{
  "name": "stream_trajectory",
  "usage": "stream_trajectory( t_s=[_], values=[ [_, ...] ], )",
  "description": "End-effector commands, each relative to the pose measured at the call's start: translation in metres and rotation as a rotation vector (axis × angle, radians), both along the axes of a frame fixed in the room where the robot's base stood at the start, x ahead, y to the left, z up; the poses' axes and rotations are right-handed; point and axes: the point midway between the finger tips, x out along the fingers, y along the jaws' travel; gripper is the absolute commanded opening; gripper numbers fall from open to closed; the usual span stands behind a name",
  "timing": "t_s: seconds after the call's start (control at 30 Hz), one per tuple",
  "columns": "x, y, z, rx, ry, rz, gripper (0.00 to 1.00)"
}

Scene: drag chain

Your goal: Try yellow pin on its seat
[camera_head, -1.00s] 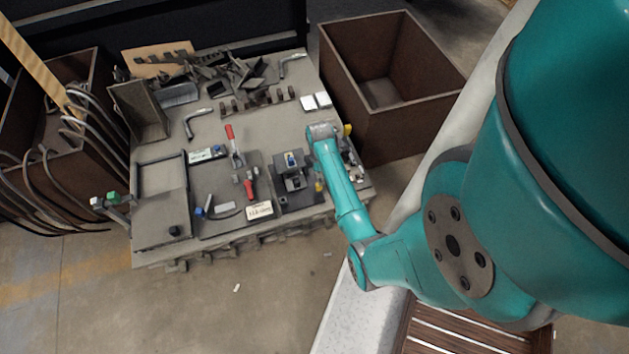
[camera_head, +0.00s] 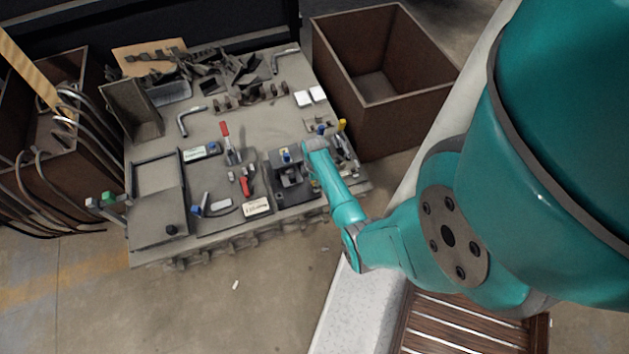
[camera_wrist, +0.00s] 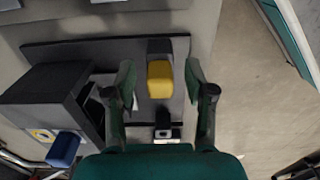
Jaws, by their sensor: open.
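The yellow pin (camera_wrist: 160,79) shows in the wrist view as a yellow block-like top over a dark base plate (camera_wrist: 60,50). My gripper (camera_wrist: 161,85) is open, with one finger to the left and one to the right of the yellow top. I see a gap on both sides; I cannot tell the height between them. The pin's lower part and its seat are hidden. In the head view, my arm's end hides the gripper and this pin, beside the black fixture (camera_head: 292,177).
A black block (camera_wrist: 45,95) with a blue knob (camera_wrist: 63,149) stands left of my gripper. In the head view, another yellow-topped piece (camera_head: 342,126) stands behind my arm's end. A brown bin (camera_head: 385,120) stands at the right. Red-handled clamps (camera_head: 226,132) stand left of the fixture.

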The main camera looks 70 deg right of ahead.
Motion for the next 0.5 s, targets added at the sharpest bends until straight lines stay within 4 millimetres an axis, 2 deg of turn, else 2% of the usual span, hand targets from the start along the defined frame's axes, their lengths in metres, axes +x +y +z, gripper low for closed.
stream_trajectory(
  t_s=[0.03,0.23,0.5],
  values=[
    [0.0001,-0.0001,0.0001,0.0,0.0,0.0,0.52],
    [0.0,0.0,0.0002,0.0,0.0,0.0,0.02],
    [0.0002,-0.0002,0.0024,-0.001,-0.001,0.0,0.0]
  ],
)
